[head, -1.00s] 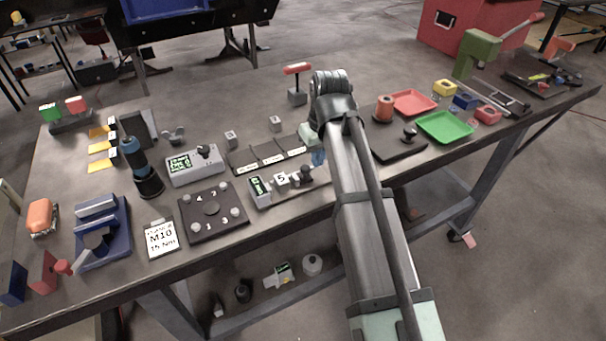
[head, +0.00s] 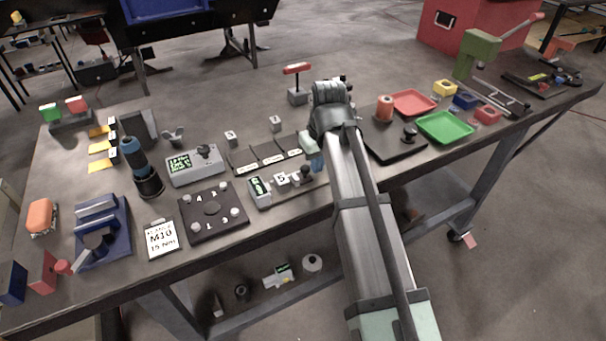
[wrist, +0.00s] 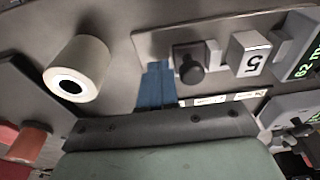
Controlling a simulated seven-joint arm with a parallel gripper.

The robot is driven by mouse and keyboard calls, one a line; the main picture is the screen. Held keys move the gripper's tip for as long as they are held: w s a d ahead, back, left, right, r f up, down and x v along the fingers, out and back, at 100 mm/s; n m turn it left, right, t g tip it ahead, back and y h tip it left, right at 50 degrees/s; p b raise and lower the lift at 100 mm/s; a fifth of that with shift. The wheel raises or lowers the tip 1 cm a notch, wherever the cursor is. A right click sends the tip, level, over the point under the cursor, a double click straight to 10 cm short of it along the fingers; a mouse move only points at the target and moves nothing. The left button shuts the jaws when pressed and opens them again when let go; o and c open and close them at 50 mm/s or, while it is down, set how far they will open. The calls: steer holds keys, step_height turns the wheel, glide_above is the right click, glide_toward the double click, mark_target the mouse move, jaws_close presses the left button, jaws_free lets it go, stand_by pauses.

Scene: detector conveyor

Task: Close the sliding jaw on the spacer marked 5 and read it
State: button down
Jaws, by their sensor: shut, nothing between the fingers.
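The spacer marked 5 (head: 281,179) sits on the gauge beside its display (head: 259,186). In the wrist view the spacer (wrist: 248,54) shows its 5 upside down. The sliding jaw has a dark knob (head: 306,174). In the wrist view the knob (wrist: 189,66) and a grey jaw block (wrist: 214,52) stand left of the spacer, with a narrow gap between block and spacer. My gripper (head: 317,166) is shut and empty, its blue fingers just right of the knob. In the wrist view the fingers (wrist: 156,86) are close to the knob; contact is unclear. The display (wrist: 303,62) is partly cut off.
Two other spacers (head: 230,137) (head: 275,124) stand behind the gauge near a labelled dark tray (head: 262,152). A numbered dark plate (head: 212,211) lies to the left. A pale ring (wrist: 78,70) shows in the wrist view. The green tray (head: 446,127) is right of my arm.

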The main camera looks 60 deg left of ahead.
mark_target(305, 167)
steer(key=shift+s, duration=2.45)
stand_by(0.6)
steer(key=shift+w+r, duration=0.1)
steer(key=shift+w, duration=0.6)
steer(key=shift+r, duration=3.4)
